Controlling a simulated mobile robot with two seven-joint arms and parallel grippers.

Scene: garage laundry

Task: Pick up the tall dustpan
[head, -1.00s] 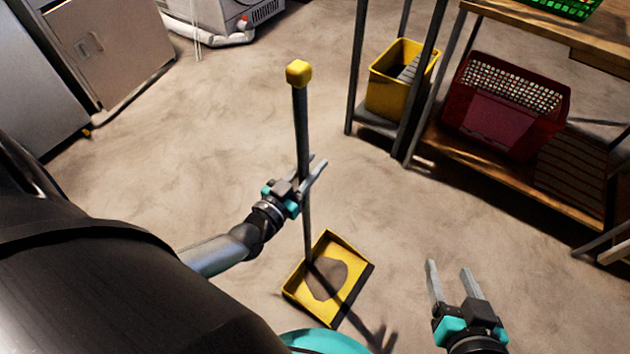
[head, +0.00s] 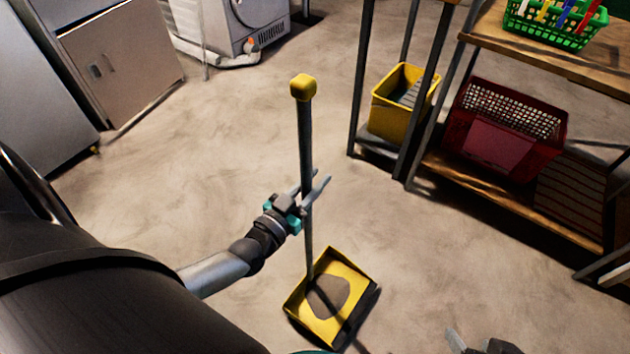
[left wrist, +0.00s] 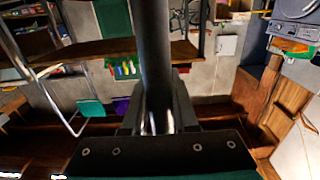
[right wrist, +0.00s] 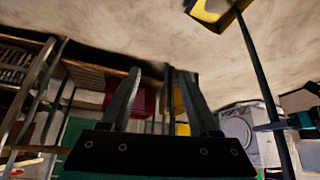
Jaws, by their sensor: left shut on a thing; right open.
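The tall dustpan (head: 306,140) stands upright in the middle of the head view. It has a dark pole, a yellow cap on top and a yellow pan with a grey patch. The pole (left wrist: 155,60) fills the centre of the left wrist view, between the fingers. I cannot tell whether the pan touches the floor. My right gripper (head: 470,343) is open and empty at the bottom edge, partly cut off. The right wrist view shows its spread fingers (right wrist: 160,75) and the dustpan's pole (right wrist: 262,75) at the right.
A shelf unit (head: 500,205) at the right holds a red basket (head: 495,140) and a green basket (head: 545,30). A yellow bucket (head: 392,115) stands beside it. A cabinet (head: 125,60) and a white machine (head: 245,22) are at the back left. The floor around the dustpan is clear.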

